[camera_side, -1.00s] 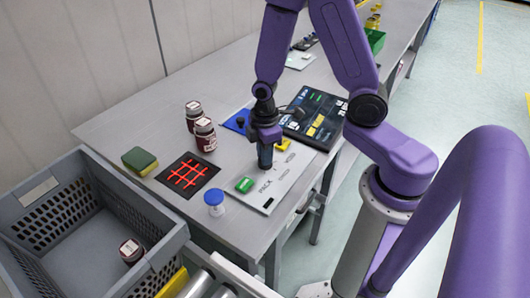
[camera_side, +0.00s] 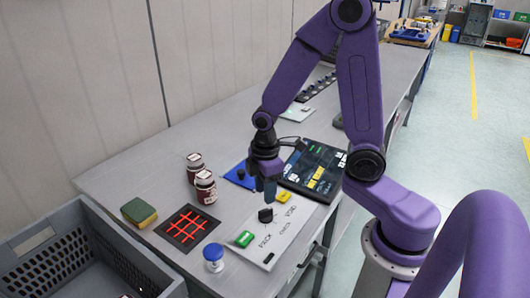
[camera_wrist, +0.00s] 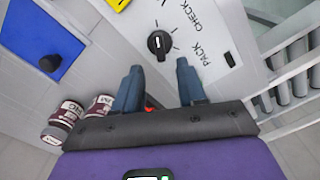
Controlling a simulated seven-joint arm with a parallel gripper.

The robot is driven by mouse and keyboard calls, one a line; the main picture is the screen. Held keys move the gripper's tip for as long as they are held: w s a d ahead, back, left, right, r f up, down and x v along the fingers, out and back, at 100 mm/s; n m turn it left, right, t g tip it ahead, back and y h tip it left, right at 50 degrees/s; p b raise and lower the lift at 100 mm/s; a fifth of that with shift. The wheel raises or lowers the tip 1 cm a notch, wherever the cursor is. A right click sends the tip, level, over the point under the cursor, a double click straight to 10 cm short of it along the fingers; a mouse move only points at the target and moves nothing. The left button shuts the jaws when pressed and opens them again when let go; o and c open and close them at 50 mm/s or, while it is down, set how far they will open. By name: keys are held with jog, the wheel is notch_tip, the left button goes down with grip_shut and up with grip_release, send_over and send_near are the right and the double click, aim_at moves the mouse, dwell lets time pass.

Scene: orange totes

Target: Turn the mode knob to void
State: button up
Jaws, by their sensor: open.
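The mode knob (camera_side: 265,215) is a small black dial on a white panel (camera_side: 247,252) lettered PACK, CHECK and VOID. In the wrist view the knob (camera_wrist: 159,45) has a white pointer mark lying roughly up-down in the picture; which label it points at I cannot tell. CHECK and PACK show to its right there; VOID is out of that view. My gripper (camera_side: 266,194) is open and empty, pointing down, above and behind the knob in the side view. In the wrist view the knob lies just beyond the open fingertips (camera_wrist: 158,70), apart from them.
A blue plate (camera_side: 240,176), a dark screen (camera_side: 315,168), two brown jars (camera_side: 205,188), a blue-capped jar (camera_side: 213,257) and a sponge (camera_side: 138,212) stand nearby. A grey crate (camera_side: 90,245) is front left.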

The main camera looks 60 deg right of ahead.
aim_at(265, 210)
notch_tip(265, 210, up, 11)
dwell(0.4)
